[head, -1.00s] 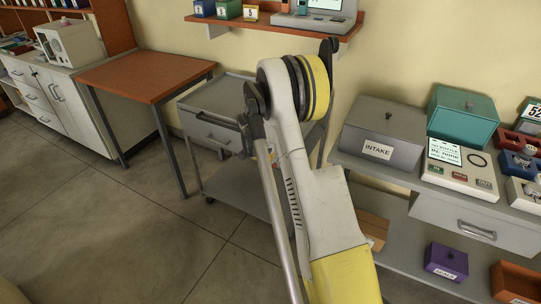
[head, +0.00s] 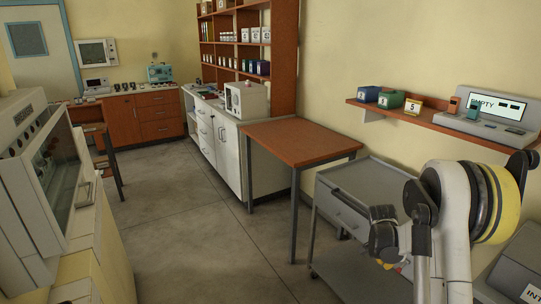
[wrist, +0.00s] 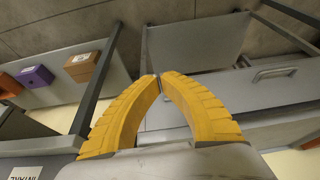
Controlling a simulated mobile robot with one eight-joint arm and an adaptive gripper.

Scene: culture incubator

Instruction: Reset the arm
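My arm (head: 455,215) is white with a yellow and black joint, folded at the lower right of the head view in front of the grey cart. In the wrist view my gripper (wrist: 157,76) has two yellow ribbed fingers that curve inward. Their tips meet or nearly meet, and nothing shows between them. The wrist camera looks down over the grey cart (wrist: 195,45) and a grey bench. The gripper is largely hidden in the head view.
An orange-topped table (head: 300,142) stands left of the grey cart (head: 335,255). A wall shelf (head: 440,122) is above my arm. A cabinet with a glass front (head: 60,180) stands at left. The floor (head: 185,235) between is clear. A purple box (wrist: 35,77) sits on a lower shelf.

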